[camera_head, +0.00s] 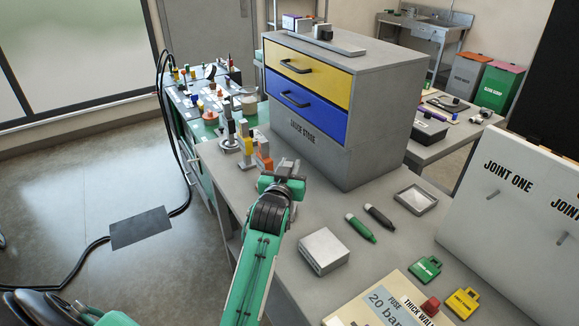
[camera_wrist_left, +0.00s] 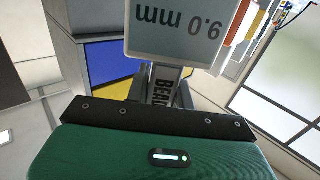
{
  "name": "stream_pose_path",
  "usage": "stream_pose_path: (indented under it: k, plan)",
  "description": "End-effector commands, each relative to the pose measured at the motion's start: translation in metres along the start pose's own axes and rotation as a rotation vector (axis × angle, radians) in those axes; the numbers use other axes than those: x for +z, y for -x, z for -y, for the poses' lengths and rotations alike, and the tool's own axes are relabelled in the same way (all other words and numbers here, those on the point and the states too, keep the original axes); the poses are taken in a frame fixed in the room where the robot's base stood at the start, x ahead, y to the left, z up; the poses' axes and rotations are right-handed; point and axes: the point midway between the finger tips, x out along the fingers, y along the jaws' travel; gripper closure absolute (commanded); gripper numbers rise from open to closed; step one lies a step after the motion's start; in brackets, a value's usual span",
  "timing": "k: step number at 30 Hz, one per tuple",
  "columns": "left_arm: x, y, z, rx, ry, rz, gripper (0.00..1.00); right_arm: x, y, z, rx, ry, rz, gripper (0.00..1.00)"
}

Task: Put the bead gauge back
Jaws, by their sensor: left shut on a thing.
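My left gripper (camera_head: 286,170) is at the back left of the bench, in front of the drawer cabinet. In the left wrist view, the gripper (camera_wrist_left: 160,92) is shut on the bead gauge (camera_wrist_left: 178,32). The gauge has a pale plate reading "9.0 mm", upside down in that view, and a narrow stem lettered "BEA…". In the head view the gripper and arm hide most of it, and I cannot tell whether it touches the bench. My right gripper is not in view.
Upright tools, one yellow (camera_head: 246,146) and one orange (camera_head: 264,155), stand just left of the gripper. The grey cabinet (camera_head: 345,145) with yellow and blue drawers rises behind.

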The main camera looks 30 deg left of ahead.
Motion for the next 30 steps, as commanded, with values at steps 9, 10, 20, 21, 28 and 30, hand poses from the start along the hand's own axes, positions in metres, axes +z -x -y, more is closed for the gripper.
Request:
stream_pose_path:
  k: [9, 10, 20, 21, 28, 30]
  plan:
    - [0.002, 0.000, 0.000, 0.000, 0.000, -0.002, 0.96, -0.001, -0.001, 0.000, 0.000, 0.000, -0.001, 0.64]
    - [0.003, 0.000, 0.000, 0.000, 0.000, -0.002, 0.96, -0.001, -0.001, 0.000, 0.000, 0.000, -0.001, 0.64]
    - [0.002, 0.000, 0.000, 0.000, 0.000, -0.001, 0.55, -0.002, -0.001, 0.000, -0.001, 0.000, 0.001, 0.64]
    - [0.002, 0.000, 0.000, 0.000, 0.000, -0.001, 0.55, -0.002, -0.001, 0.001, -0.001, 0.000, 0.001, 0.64]
    - [-0.001, 0.012, 0.000, 0.000, 0.000, 0.002, 0.55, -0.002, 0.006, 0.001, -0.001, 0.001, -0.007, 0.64]
    - [-0.002, 0.022, 0.000, 0.000, 0.001, 0.002, 0.55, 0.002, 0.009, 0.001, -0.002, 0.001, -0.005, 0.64]
